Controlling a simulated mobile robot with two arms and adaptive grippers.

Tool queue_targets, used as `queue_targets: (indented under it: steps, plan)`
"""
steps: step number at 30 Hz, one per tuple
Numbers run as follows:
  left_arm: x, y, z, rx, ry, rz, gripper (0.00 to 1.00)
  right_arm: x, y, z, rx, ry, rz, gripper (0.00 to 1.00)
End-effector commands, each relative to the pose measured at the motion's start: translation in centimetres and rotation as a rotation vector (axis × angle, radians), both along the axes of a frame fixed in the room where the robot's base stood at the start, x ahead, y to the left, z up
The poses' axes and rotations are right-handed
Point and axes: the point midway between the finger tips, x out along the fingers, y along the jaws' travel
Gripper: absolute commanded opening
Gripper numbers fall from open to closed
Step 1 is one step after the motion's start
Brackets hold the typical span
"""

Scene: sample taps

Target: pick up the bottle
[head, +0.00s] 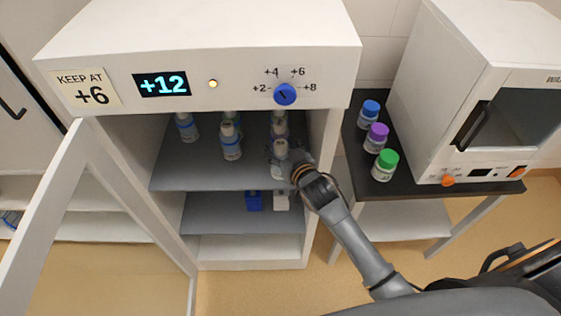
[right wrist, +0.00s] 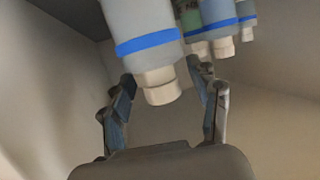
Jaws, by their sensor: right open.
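Several white-capped bottles stand on the upper shelf of the open cabinet. One, a pale bottle with a blue band (head: 231,142), stands in the middle. Another bottle (head: 280,148) stands to the right, partly hidden by my right gripper (head: 284,166). In the right wrist view, a bottle with a blue band (right wrist: 145,32) appears upside down, its pale cap (right wrist: 160,86) in the gap between the fingers of my right gripper (right wrist: 162,75). The fingers are apart; I cannot tell whether either touches it. My left gripper is not in view.
The cabinet (head: 200,62) shows +12, with a "KEEP AT +6" label (head: 88,88) and a blue dial (head: 285,94). Its glass door (head: 70,190) stands open at left. More bottles stand behind. Bottles with blue, purple and green caps (head: 385,165) stand beside a white appliance (head: 470,60).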

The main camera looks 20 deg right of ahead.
Motion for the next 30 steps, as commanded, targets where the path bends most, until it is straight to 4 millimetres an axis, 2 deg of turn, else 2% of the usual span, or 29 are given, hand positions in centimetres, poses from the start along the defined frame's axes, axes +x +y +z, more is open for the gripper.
queue_targets:
  steps: [8, 11, 15, 18, 30]
  plan:
    - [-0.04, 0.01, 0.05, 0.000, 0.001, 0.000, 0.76, 0.31, 0.06, -0.14, 0.000, 0.000, 0.000, 0.61]
    - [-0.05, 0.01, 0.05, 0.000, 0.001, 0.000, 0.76, 0.30, 0.04, -0.14, -0.001, 0.001, 0.000, 0.45]
    - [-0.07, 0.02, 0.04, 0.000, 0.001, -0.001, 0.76, 0.29, 0.03, -0.13, -0.001, 0.001, 0.000, 0.17]
    - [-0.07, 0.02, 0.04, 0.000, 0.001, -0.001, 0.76, 0.29, 0.03, -0.13, -0.001, 0.001, 0.000, 0.00]
    - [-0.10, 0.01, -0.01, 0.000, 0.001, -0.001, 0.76, 0.33, 0.03, 0.05, -0.001, -0.002, 0.000, 0.00]
